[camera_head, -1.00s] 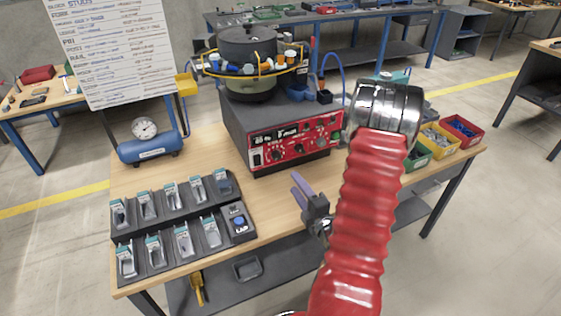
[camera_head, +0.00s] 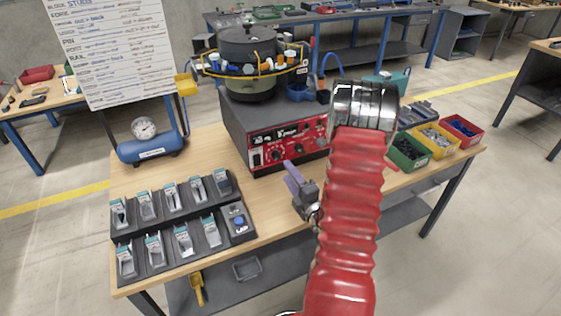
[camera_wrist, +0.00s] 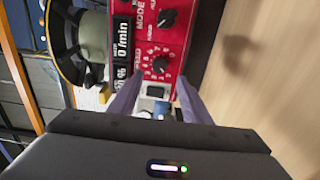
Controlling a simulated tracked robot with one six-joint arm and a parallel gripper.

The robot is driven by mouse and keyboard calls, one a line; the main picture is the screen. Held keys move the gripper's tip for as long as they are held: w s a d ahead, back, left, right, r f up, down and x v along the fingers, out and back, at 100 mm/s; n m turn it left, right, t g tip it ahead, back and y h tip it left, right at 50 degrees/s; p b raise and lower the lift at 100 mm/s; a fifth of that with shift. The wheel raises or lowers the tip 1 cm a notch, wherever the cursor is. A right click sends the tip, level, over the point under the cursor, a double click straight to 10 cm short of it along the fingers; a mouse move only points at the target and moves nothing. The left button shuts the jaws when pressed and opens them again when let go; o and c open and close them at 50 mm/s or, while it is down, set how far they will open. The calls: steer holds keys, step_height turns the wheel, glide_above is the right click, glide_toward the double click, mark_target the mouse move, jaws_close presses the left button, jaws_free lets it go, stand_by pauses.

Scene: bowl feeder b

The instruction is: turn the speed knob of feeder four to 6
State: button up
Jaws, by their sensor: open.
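The feeder's red front panel (camera_head: 290,143) faces me in the head view. Its black speed knob (camera_wrist: 158,57) is in the wrist view, with a ring of numbers around it. I cannot tell surely which number its pointer marks. My gripper (camera_head: 289,169) is in front of the panel's lower part, and it shows in the wrist view too (camera_wrist: 156,88). Its two lavender fingers are apart with nothing held. In the wrist view the knob shows just beyond and between the fingertips, apart from them. A pale switch (camera_wrist: 155,91) shows between the fingers.
A second black knob, by the MODE label (camera_wrist: 167,18), is near the speed knob. A dark display (camera_wrist: 122,38) is beside them. The bowl (camera_head: 247,85) tops the feeder. A dark rack (camera_head: 180,230) of small packs stands front left. Coloured bins (camera_head: 408,152) stand right.

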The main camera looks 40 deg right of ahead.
mark_target(278, 158)
steer(key=x, duration=0.7)
steer(key=shift+w+d, duration=0.15)
steer(key=shift+w, duration=0.25)
steer(key=shift+c, duration=0.2)
steer(key=shift+f, duration=0.1)
steer(key=c, duration=0.9)
steer(key=shift+d, duration=0.25)
steer(key=shift+c, duration=0.5)
steer(key=shift+s+a, duration=0.1)
steer(key=shift+a, duration=0.05)
